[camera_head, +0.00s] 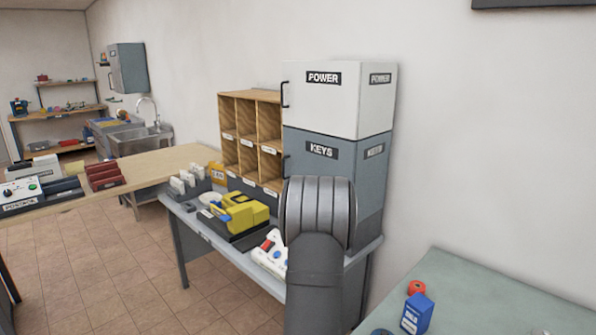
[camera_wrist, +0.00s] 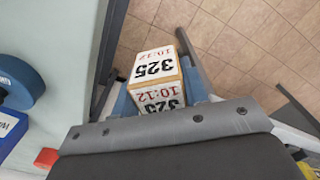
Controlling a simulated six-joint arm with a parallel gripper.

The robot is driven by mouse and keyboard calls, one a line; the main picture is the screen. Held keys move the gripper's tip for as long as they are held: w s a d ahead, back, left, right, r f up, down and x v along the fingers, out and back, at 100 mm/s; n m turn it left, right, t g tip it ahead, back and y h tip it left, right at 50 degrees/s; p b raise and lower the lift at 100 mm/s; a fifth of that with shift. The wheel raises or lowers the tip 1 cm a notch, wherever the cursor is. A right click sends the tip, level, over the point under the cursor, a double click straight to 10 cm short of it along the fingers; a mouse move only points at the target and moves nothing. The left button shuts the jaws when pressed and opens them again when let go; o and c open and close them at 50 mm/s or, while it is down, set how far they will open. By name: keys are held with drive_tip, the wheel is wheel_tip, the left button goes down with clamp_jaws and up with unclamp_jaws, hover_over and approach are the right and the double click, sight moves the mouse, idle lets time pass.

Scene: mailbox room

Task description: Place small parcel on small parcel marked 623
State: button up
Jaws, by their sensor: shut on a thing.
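A small parcel (camera_wrist: 157,82) shows in the wrist view, white-faced with brown edges. Its faces carry 325 in black and 10:12 in red, upside down in the picture. My gripper (camera_wrist: 158,92) is shut on this parcel, with blue-grey fingers on its left and right sides. The parcel is held over the tiled floor, beside the edge of a pale green table (camera_wrist: 65,40). In the head view my arm hides the gripper and parcel. I cannot see a parcel marked 623 in either view.
In the head view, a blue box (camera_head: 417,314) and a red roll (camera_head: 415,287) stand on the green table (camera_head: 480,300). A desk holds a yellow device (camera_head: 241,212), wooden pigeonholes (camera_head: 250,138) and the POWER (camera_head: 330,105) and KEYS (camera_head: 330,165) cabinets. Tiled floor (camera_head: 100,270) is open at left.

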drive_tip(key=s+a+f+n, duration=0.1)
drive_tip(key=s+a+f, duration=0.1)
drive_tip(key=s+a, duration=0.2)
drive_tip(key=shift+a+f, duration=0.3)
drive_tip(key=shift+a, duration=0.45)
drive_tip(key=shift+r, duration=0.1)
